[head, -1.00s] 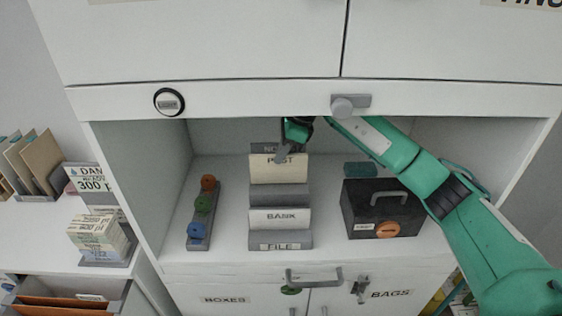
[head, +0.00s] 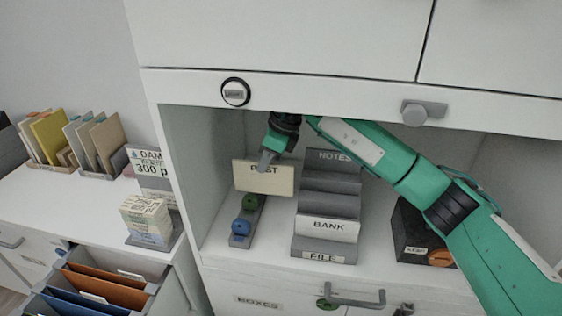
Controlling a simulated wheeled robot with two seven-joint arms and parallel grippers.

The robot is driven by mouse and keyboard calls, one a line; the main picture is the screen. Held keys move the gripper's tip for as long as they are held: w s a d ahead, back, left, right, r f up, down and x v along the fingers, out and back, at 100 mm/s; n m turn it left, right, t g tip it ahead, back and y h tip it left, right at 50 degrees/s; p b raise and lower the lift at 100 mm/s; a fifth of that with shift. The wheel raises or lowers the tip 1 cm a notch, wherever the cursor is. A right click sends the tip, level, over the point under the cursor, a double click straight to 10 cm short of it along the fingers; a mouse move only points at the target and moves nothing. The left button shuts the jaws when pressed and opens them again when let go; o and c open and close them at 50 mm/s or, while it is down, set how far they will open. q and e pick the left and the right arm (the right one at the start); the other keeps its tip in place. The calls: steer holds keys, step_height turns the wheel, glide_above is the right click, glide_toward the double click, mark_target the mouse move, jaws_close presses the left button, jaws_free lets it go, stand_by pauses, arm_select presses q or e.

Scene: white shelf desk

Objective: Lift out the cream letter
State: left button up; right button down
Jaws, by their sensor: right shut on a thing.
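The cream letter (head: 262,180), marked POST, is held upright in the air in the head view, to the left of the grey stepped letter rack (head: 331,183). My right gripper (head: 268,163) is shut on its top edge. The letter is clear of the rack and hides part of the grey strip with coloured knobs behind it. The rack shows labels NOTES and FILE. A white letter marked BANK (head: 328,228) stands in its lower part. My left gripper is not in view.
A dark box (head: 412,240) stands right of the rack, partly behind my right arm. The niche has a side wall at left and a ledge above.

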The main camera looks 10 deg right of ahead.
steer(key=shift+a, duration=0.35)
steer(key=shift+r, duration=0.15)
steer(key=shift+r+p, duration=0.45)
steer(key=shift+r, duration=0.45)
